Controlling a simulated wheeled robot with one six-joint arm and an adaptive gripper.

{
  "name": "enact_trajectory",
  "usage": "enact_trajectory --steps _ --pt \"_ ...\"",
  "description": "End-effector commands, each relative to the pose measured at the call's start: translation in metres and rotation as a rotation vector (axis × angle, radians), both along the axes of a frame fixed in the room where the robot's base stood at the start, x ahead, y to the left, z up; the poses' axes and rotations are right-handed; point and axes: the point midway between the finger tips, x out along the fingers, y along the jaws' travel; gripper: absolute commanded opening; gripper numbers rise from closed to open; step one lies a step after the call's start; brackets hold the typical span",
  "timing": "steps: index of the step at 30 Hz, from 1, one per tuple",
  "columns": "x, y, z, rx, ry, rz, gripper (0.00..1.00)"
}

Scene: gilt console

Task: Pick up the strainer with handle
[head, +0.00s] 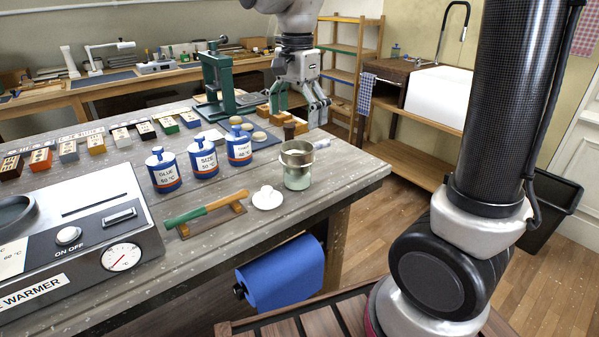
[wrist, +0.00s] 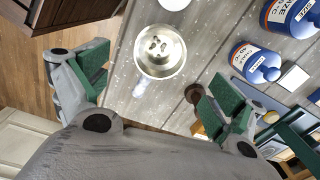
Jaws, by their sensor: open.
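The strainer (head: 297,152) is a round metal bowl resting on top of a pale green glass jar (head: 297,179) near the table's right end. Its pale handle (head: 322,143) sticks out to the right and back. In the wrist view the strainer bowl (wrist: 160,50) shows from above with a few dark spots in it, and its handle looks pale and faint below the bowl. My gripper (head: 298,108) is open and empty, above and behind the strainer. In the wrist view its green-padded fingers (wrist: 157,80) stand wide apart on either side of the handle, not touching it.
Blue labelled jars (head: 204,159) stand left of the strainer. A white lid (head: 267,198) and a green-handled tool on a wooden rest (head: 207,212) lie in front. A small dark brown object (wrist: 194,94) is close to my right finger. A green press (head: 218,82) stands behind.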

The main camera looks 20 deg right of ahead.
Motion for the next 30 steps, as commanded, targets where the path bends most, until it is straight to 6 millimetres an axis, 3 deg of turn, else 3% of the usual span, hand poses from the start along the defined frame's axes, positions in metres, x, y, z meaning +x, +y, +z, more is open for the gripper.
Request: enact_trajectory --steps 3,7,21,30 --pt "-0.002 -0.001 0.0 -0.003 0.009 -0.15 0.95" --pt "-0.003 -0.001 -0.005 -0.003 0.011 -0.224 0.95" --pt "0.001 -0.004 -0.069 -0.004 0.012 -0.228 0.95" --pt "0.001 -0.003 -0.079 -0.002 0.009 -0.227 0.95"
